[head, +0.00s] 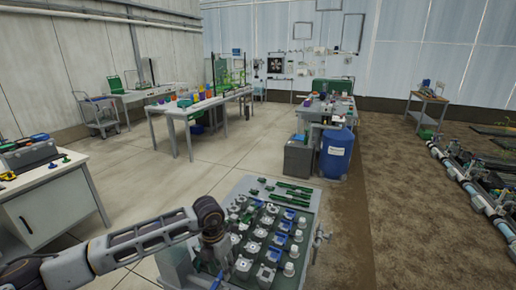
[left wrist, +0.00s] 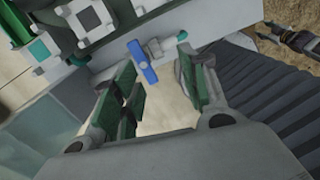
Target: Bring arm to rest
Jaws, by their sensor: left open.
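My left arm (head: 135,243) comes in from the left in the head view and reaches over the left edge of the skid panel (head: 310,215). My left gripper (head: 212,262) points down there, and its fingertips are hard to make out in that view. In the left wrist view the gripper (left wrist: 160,75) is open, with its two green-padded fingers apart and nothing held between them. A small valve with a blue handle (left wrist: 142,62) shows just beyond the fingertips, at the panel's edge. I cannot tell whether a finger touches it. My right gripper is not in view.
The panel carries several grey and blue fittings (head: 262,233) close to my gripper. A white cabinet (head: 50,207) stands at the left. A blue drum (head: 337,153) and a workbench stand behind the panel. The floor (head: 150,185) between cabinet and panel is clear.

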